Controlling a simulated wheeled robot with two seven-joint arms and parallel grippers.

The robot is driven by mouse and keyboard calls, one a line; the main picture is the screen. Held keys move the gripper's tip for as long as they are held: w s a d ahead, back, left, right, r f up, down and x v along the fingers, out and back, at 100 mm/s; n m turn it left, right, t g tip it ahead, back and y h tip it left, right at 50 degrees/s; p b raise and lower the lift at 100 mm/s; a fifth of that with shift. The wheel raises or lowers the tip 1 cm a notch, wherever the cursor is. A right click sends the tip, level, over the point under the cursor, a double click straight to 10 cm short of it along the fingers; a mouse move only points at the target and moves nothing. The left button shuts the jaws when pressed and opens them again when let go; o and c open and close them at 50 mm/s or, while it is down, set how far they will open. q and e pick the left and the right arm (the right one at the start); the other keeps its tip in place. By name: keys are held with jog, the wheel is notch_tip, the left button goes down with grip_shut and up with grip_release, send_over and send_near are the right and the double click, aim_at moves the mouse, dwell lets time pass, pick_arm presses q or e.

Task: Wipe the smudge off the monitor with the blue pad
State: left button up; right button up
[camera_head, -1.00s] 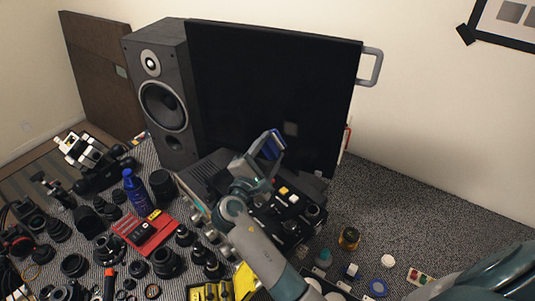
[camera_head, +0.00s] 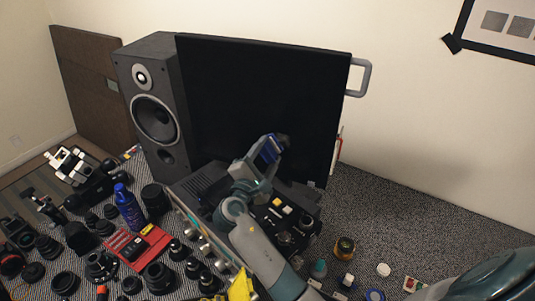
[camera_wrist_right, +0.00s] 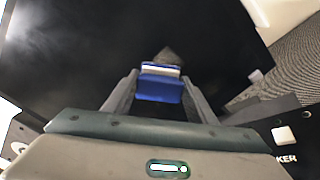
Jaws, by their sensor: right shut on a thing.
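The black monitor (camera_head: 255,95) stands upright at the back of the table and also fills much of the right wrist view (camera_wrist_right: 100,50). My right gripper (camera_head: 268,150) is in front of its lower part, shut on the blue pad (camera_head: 270,147). In the right wrist view the blue pad (camera_wrist_right: 160,90), with a white layer behind it, sits between the fingertips (camera_wrist_right: 160,84). A grey smudge (camera_wrist_right: 169,56) shows on the screen just beyond the pad, partly hidden by it. I cannot tell whether the pad touches the screen. My left gripper is not in view.
A speaker (camera_head: 155,105) stands left of the monitor. A dark equipment box (camera_head: 205,180) with knobs lies below it, under my right arm. Lenses, a blue bottle (camera_head: 128,207) and a red tray (camera_head: 150,245) crowd the left. The table at right (camera_head: 420,220) is mostly clear.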

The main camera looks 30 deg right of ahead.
jog(key=shift+x, duration=1.05)
dwell(0.5)
jog(key=shift+s+d, duration=0.1)
jog(key=shift+s+d, duration=0.6)
jog(key=shift+s, duration=0.15)
jog(key=shift+s+d, duration=0.55)
jog(key=shift+s, duration=0.2)
jog(key=shift+w+d, duration=0.1)
jog(key=shift+w, duration=0.1)
jog(key=shift+w+a+b, duration=0.45)
jog(key=shift+w+a, duration=0.95)
